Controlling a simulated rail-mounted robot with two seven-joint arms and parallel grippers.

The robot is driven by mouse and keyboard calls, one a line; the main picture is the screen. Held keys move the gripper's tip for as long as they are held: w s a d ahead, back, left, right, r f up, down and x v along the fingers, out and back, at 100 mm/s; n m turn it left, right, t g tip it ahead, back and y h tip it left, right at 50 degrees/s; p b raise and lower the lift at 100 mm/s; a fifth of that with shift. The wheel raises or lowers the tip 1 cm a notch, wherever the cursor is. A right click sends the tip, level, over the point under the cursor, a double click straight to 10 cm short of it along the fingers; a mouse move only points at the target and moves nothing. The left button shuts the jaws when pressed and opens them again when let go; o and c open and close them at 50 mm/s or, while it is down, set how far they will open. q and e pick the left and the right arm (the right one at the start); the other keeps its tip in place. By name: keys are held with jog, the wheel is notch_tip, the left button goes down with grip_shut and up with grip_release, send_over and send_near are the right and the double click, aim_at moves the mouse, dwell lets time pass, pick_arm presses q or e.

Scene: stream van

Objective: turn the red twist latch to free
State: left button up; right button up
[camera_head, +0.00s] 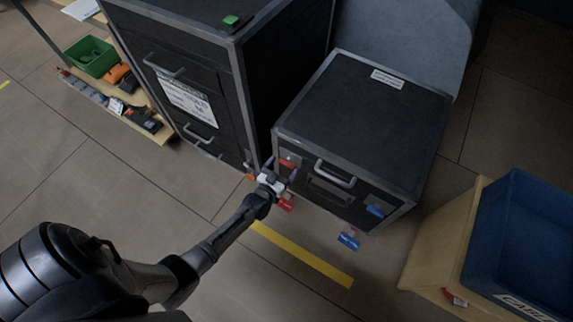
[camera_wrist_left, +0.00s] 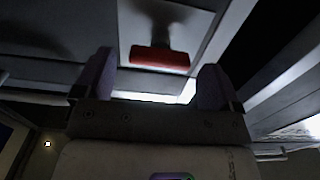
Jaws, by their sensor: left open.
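The red twist latch (camera_head: 287,163) is on the upper left of the front of the low black case (camera_head: 365,120). In the left wrist view the latch (camera_wrist_left: 160,60) shows as a red crossbar on a dark stem, set on a pale plate. My left gripper (camera_head: 277,173) is at the case's front left corner, close to the latch. In the left wrist view its two purple-grey fingers (camera_wrist_left: 155,85) are apart, with the red bar between and beyond them. Whether they touch it cannot be told. My right gripper is not in view.
A tall black case (camera_head: 215,60) with handles stands to the left. A blue latch (camera_head: 375,210) and a grey handle (camera_head: 335,174) are on the low case's front. A red tag (camera_head: 285,205) and blue tag (camera_head: 348,240) hang below. A blue bin (camera_head: 520,240) stands at right.

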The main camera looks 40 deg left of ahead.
aim_at(288, 162)
pick_arm(q)
jog(key=shift+w+a+b, duration=0.2)
jog(key=shift+w+b, duration=0.15)
jog(key=shift+w, duration=0.85)
jog(key=shift+c, duration=0.2)
jog(key=c, duration=0.9)
